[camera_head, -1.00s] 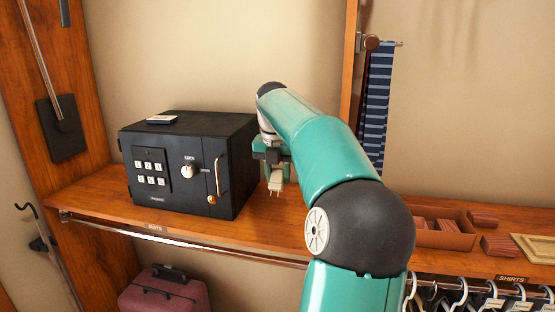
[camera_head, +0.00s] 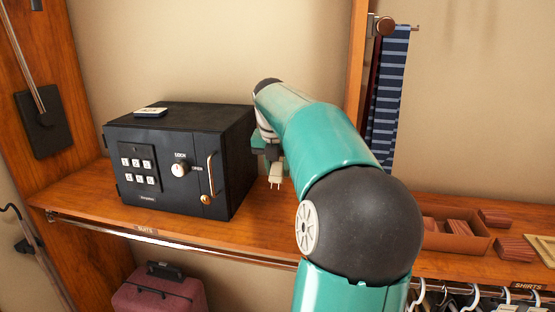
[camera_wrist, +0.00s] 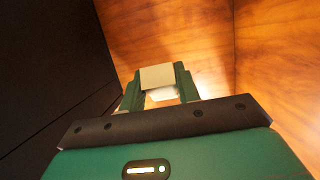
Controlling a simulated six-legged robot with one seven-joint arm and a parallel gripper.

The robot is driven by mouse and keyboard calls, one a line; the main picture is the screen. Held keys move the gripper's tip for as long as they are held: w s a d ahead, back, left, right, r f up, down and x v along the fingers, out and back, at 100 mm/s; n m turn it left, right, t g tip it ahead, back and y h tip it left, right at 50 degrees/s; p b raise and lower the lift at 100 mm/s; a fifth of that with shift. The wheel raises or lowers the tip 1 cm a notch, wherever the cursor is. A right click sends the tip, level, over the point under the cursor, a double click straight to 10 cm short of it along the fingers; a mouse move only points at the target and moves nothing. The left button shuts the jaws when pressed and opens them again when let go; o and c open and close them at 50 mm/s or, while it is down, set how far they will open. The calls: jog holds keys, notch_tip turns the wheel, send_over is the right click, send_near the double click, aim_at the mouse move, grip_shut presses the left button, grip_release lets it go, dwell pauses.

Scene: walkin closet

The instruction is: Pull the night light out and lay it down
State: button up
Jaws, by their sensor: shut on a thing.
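The night light (camera_head: 276,178) is a small pale plug-in unit with prongs pointing down in the head view. My gripper (camera_head: 273,164) is shut on it and holds it clear of any outlet in view, just right of the black safe. In the wrist view, the pale body of the night light (camera_wrist: 158,77) sits between the two green fingers (camera_wrist: 158,90), above the wooden shelf. The wooden shelf (camera_head: 262,228) runs beneath it. The wall socket is not visible; my arm covers part of the wall and shelf behind.
The black safe (camera_head: 225,165) stands close on the left, with a small dark-and-white item (camera_head: 151,112) on top. A partition with hanging ties (camera_head: 390,95) stands right. A box of wooden blocks (camera_head: 458,240) sits on the right shelf. Bare shelf shows beside the safe.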

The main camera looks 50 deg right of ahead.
jog(key=shift+d+f, duration=0.1)
jog(key=shift+f, duration=3.35)
jog(key=shift+f, duration=1.8)
jog(key=o, duration=1.2)
jog(key=shift+c, duration=0.2)
jog(key=v, duration=1.4)
jog(key=shift+w, duration=0.1)
jog(key=shift+f, duration=0.1)
